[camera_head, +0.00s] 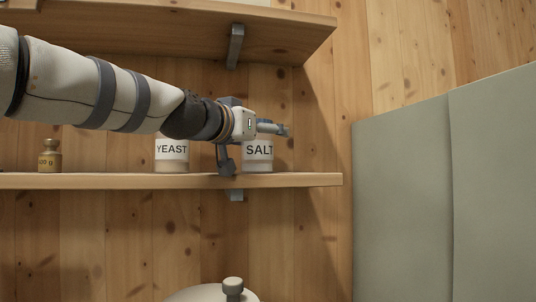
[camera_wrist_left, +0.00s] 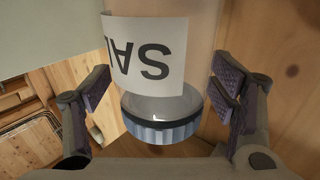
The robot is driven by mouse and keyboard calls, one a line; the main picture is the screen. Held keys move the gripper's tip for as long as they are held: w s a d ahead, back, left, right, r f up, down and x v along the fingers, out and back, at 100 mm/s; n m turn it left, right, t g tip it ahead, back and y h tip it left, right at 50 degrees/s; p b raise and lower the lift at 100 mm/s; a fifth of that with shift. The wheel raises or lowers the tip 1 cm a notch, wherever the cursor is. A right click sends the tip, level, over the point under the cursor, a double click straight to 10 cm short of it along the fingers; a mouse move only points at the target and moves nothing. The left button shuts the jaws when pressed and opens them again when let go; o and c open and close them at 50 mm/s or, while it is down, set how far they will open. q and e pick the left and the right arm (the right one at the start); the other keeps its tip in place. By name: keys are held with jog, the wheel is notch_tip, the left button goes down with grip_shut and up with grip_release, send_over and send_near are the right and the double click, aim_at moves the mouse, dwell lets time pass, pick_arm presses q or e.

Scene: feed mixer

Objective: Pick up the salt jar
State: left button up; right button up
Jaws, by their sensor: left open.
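The salt jar (camera_head: 259,165) stands upright on the lower wooden shelf (camera_head: 100,181), near its right end, with its white SALT label facing out. My left gripper (camera_head: 257,149) is open at the jar, with one finger pointing right across its upper part and the other hanging down on its left. The arm and gripper hide the jar's top. In the left wrist view the salt jar (camera_wrist_left: 160,60) appears upside down between the two spread finger pads, with its grey-blue lid toward the palm. Gaps show on both sides of it. My right gripper is not in view.
A yeast jar (camera_head: 172,152) stands left of the salt jar, below my forearm. A brass weight (camera_head: 50,157) is further left on the shelf. An upper shelf (camera_head: 180,35) with a metal bracket (camera_head: 235,47) is above my arm. A grey-green panel (camera_head: 440,190) stands at right.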

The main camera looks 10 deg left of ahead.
pick_arm(q)
jog(key=shift+f, duration=0.35)
jog(key=shift+s+a+r, duration=0.15)
jog(key=shift+s+a, duration=0.05)
jog(key=shift+s, duration=0.25)
jog(key=shift+c, duration=0.9)
jog(key=shift+s+a, duration=0.15)
jog(key=c, duration=0.5)
jog(key=shift+w, duration=0.2)
jog(key=c, duration=0.6)
jog(key=shift+c, duration=0.2)
jog(key=shift+r, duration=0.1)
